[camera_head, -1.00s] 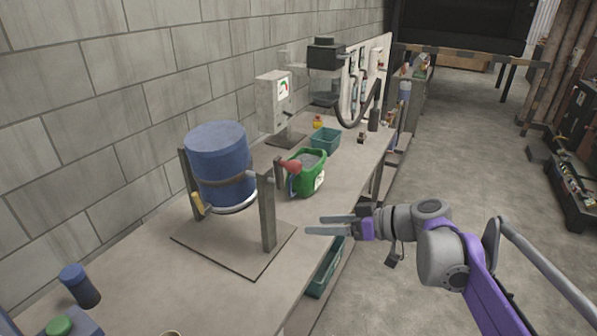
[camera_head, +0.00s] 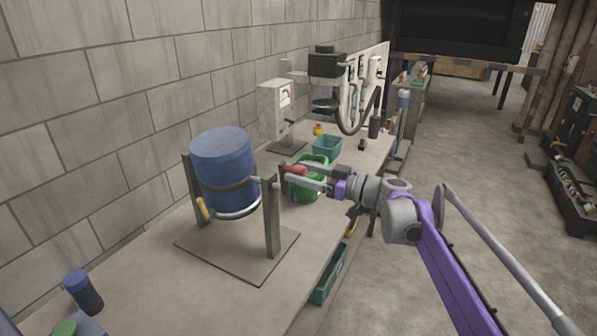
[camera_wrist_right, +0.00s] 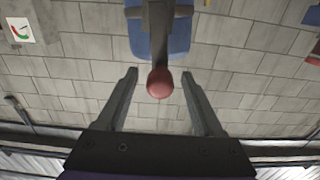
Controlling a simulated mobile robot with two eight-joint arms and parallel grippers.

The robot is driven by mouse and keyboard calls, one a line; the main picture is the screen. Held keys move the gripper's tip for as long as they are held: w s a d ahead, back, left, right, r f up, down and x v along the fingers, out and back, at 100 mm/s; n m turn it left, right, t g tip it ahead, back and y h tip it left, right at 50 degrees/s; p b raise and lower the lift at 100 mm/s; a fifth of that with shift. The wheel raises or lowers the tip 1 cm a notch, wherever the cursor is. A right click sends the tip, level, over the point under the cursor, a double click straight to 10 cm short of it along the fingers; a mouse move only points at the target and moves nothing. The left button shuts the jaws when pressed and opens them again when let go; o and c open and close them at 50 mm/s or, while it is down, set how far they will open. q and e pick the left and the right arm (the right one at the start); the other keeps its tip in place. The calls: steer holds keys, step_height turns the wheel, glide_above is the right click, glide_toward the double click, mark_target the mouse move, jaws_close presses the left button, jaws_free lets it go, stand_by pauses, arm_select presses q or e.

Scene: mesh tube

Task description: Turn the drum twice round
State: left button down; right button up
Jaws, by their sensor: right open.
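The blue drum (camera_head: 224,166) hangs upright in a stand with two grey posts on a flat base plate (camera_head: 240,246) on the bench. A red knob (camera_head: 294,170) sticks out on the right side of the stand. My right gripper (camera_head: 307,176) is open at the red knob. In the right wrist view the red knob (camera_wrist_right: 160,83) lies between the two open fingers (camera_wrist_right: 160,85), with a gap on each side. Part of the drum (camera_wrist_right: 160,38) shows behind it. My left gripper is not in view.
A green container (camera_head: 311,190) stands just behind my right gripper. A teal bin (camera_head: 327,146) and a gauge box (camera_head: 277,108) stand farther back. A dark blue cylinder (camera_head: 83,292) is at the front left. The bench front is mostly clear.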

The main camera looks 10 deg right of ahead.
steer(key=shift+w+a, duration=0.25)
steer(key=shift+a, duration=0.25)
jaws_close()
stand_by(1.2)
